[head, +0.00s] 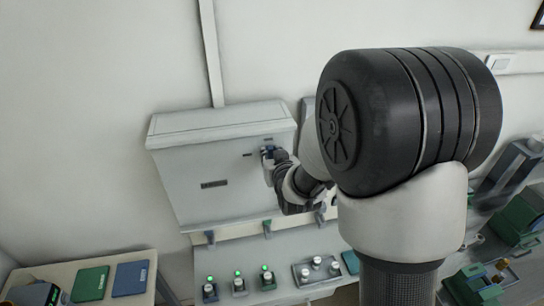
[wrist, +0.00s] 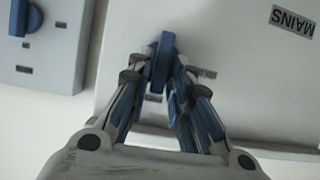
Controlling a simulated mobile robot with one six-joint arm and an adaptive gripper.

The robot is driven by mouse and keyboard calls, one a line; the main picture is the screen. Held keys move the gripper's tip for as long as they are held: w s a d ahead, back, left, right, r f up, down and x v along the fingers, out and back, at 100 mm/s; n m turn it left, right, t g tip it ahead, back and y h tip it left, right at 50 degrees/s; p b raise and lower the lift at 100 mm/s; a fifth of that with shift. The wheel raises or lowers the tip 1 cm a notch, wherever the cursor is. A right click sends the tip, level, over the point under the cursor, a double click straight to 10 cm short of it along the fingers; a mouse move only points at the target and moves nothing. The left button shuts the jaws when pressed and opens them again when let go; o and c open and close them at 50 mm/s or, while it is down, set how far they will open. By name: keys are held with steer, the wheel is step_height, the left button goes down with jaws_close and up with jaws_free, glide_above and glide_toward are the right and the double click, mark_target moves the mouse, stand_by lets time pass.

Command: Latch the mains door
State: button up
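The mains cabinet (head: 205,205) is a pale grey wall box with a dark label on its front. Its door looks closed in the head view. In the wrist view the door's MAINS label (wrist: 292,20) appears upside down. A blue latch knob (wrist: 162,62) is on the door, its bar roughly upright and slightly tilted in the wrist picture. Dark marks are beside and below it. My gripper (wrist: 158,68) has its fingertips closed in against both sides of the knob. In the head view my gripper (head: 268,156) is at the cabinet's right front, and the arm hides part of that side.
A smaller grey box with another blue knob (wrist: 20,18) is close beside the cabinet. Below is a bench with several lit switch units (head: 239,284). Green and blue pads (head: 90,284) lie on a table at lower left. The wall left of the cabinet is clear.

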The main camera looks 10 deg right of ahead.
jaws_close()
steer(key=shift+a+b, duration=0.1)
steer(key=shift+b, duration=0.3)
steer(key=shift+a+f+n+t+h+b, duration=0.3)
steer(key=shift+n+t+h+b, duration=0.6)
steer(key=shift+n, duration=1.35)
steer(key=shift+a+f+n+t+h+b, duration=0.1)
steer(key=shift+a+f+n+h+b, duration=0.25)
steer(key=shift+n+h, duration=1.45)
steer(key=shift+a+f+n+t+h+b, duration=0.3)
steer(key=shift+n+t+h+b, duration=0.3)
steer(key=shift+n, duration=2.05)
steer(key=shift+o, duration=2.1)
jaws_free()
